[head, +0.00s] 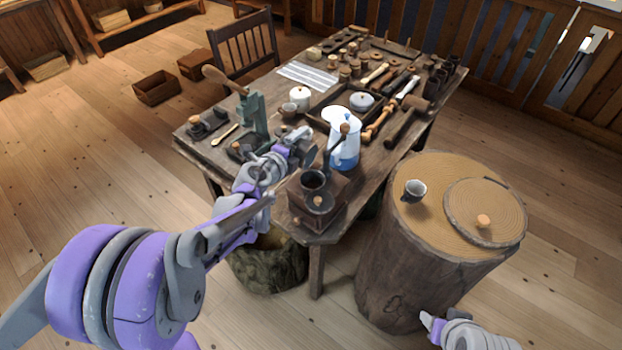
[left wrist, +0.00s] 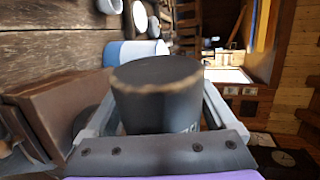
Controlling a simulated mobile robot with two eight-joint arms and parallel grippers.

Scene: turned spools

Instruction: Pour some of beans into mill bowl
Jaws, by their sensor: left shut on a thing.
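My left gripper (head: 302,162) is shut on a dark cup (head: 313,181), just over the wooden mill (head: 340,200). The cup is tipped well over. Its dark mouth faces the head camera, and its end with a brown rim shows in the left wrist view (left wrist: 155,75). The mill's dark bowl (head: 320,205) is close below the cup's mouth; its contents are not clear. I cannot make out beans in the cup or falling. The mill box also shows in the left wrist view (left wrist: 60,95). My right gripper (head: 432,325) is low at the bottom right, its jaws unclear.
A blue and white jug (head: 345,150) stands just behind the mill, beside its crank. A green press (head: 253,115) stands to the left. Tools crowd the table's back. A stump (head: 410,260) at the right carries a small cup (head: 414,191) and a round lid (head: 485,222).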

